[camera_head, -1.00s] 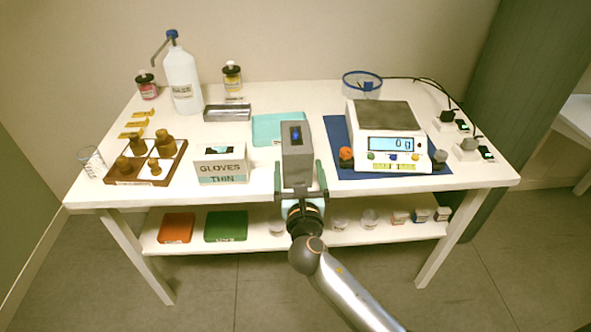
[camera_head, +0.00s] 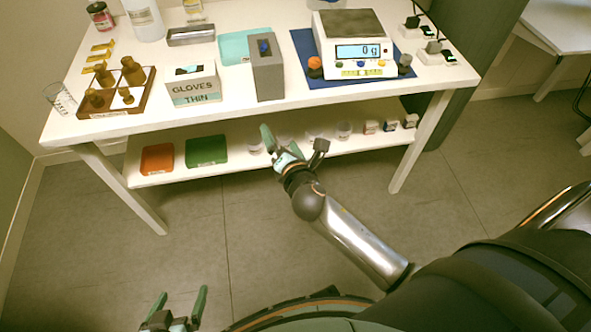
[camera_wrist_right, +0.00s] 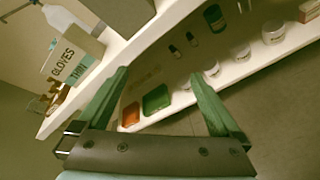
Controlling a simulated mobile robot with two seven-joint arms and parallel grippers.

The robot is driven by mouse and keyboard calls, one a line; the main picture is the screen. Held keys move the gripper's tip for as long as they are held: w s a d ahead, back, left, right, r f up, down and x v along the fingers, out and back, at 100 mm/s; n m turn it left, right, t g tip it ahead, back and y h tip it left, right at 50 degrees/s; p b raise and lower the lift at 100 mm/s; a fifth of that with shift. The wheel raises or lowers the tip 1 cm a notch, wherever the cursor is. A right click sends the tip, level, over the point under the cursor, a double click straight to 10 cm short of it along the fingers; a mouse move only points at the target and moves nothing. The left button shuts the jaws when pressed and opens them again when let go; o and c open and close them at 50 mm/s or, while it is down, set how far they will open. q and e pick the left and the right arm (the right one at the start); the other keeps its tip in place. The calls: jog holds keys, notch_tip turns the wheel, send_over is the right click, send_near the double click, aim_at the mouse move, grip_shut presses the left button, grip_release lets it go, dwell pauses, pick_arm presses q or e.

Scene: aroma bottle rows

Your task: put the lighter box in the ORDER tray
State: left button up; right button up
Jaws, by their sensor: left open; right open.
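Three small boxes stand at the right of the lower shelf: a reddish one (camera_head: 371,127), a blue-and-white one (camera_head: 390,125) and a darker one (camera_head: 410,121). I cannot tell which box is the lighter. A white glove box (camera_head: 193,85) and a tall grey box (camera_head: 267,70) with a blue spot stand on the table. A cyan tray (camera_head: 232,48) lies behind the grey box; no ORDER label is readable. My right gripper (camera_head: 292,145) is open and empty before the lower shelf; its fingers also show in the right wrist view (camera_wrist_right: 165,100). My left gripper (camera_head: 180,308) is open, low at bottom left.
A scale (camera_head: 350,50) reading 0 g stands on a blue mat (camera_head: 305,62). Orange (camera_head: 157,158) and green (camera_head: 206,150) trays and several clear jars share the lower shelf. The floor in front is free.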

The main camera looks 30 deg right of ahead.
jog(key=s+a+f+m+g+y, duration=0.2)
jog(key=s+f+m, duration=0.3)
jog(key=s+m, duration=0.5)
jog(key=s+a+f+m+g+y, duration=0.3)
jog(key=s+f+m, duration=0.3)
jog(key=s+m, duration=0.4)
jog(key=shift+s+a+m, duration=0.3)
jog(key=shift+a+m, duration=0.05)
jog(key=shift+m, duration=0.75)
jog(key=shift+f, duration=0.1)
